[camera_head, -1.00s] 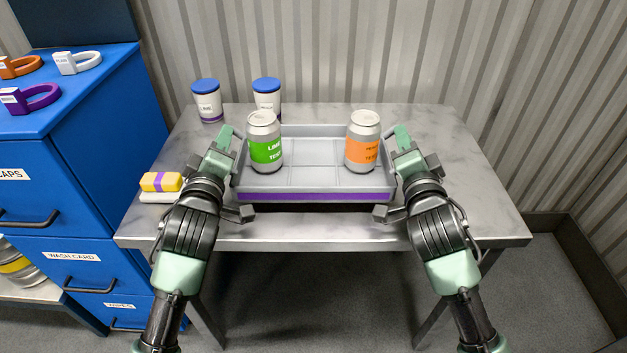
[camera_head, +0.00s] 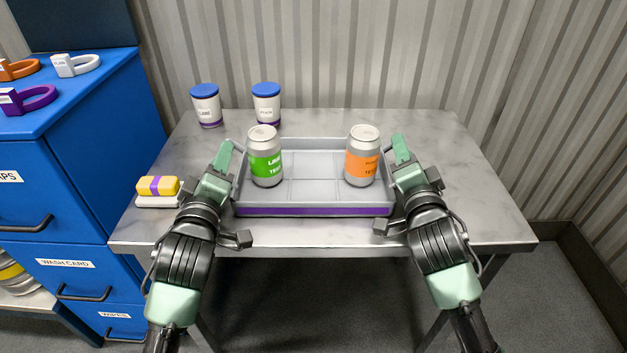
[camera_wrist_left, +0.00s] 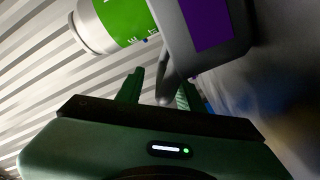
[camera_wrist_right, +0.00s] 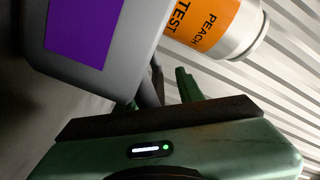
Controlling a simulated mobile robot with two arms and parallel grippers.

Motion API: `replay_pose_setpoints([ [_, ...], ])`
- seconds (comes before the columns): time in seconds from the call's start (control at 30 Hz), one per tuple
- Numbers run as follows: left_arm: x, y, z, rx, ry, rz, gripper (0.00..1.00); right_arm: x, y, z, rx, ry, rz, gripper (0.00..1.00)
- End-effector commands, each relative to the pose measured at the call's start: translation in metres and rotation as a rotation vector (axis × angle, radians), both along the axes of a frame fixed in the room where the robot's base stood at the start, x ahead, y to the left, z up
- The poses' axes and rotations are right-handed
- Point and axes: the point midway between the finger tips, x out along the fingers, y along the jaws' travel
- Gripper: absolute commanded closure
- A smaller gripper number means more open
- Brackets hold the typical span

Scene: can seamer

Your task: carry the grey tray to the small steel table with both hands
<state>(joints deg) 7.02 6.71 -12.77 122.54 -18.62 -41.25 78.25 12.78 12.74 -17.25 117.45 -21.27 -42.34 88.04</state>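The grey tray (camera_head: 315,203), with a purple front strip, is level at or just above the top of the steel table (camera_head: 480,225); contact is hard to tell. It carries a green-labelled can (camera_head: 265,157) on the left and an orange-labelled can (camera_head: 362,157) on the right, both upright. My left gripper (camera_head: 233,155) is at the tray's left end, its fingers (camera_wrist_left: 158,90) either side of the handle with a gap beside one finger. My right gripper (camera_head: 396,155) is likewise at the right end, its fingers (camera_wrist_right: 160,90) around the handle with a gap.
Two blue-lidded cups (camera_head: 206,105) (camera_head: 267,104) stand behind the tray. A yellow sponge (camera_head: 157,186) lies on a white base at the table's left. A blue drawer cabinet (camera_head: 60,170) is on the left, a corrugated wall (camera_head: 330,50) behind. The table's right side is clear.

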Motion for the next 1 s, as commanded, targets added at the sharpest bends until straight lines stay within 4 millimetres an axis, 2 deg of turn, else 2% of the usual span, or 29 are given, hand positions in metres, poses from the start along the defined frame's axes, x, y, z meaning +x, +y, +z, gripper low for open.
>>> replay_pose_setpoints([
  [0.2, -0.049, -0.001, -0.002, -0.003, 0.004, 0.000, 0.63, 0.000, 0.000, 0.000, 0.000, 0.000, 0.000, 0.63],
  [0.4, -0.082, 0.000, -0.001, -0.002, 0.001, 0.000, 0.63, 0.000, 0.000, 0.000, 0.000, 0.000, 0.000, 0.63],
  [0.57, -0.093, 0.000, 0.000, 0.000, 0.000, 0.000, 0.63, -0.001, 0.000, 0.000, 0.000, 0.000, 0.000, 0.63],
  [0.67, -0.094, 0.000, 0.000, 0.000, -0.001, 0.001, 0.63, -0.009, 0.000, -0.001, 0.002, 0.001, 0.000, 0.63],
  [0.77, -0.094, 0.000, 0.000, 0.000, -0.001, 0.001, 0.63, -0.026, 0.000, -0.001, 0.004, 0.001, 0.000, 0.63],
  [1.0, -0.094, 0.000, 0.000, 0.000, 0.000, 0.000, 0.63, -0.078, 0.000, -0.001, 0.004, 0.002, 0.000, 0.63],
])
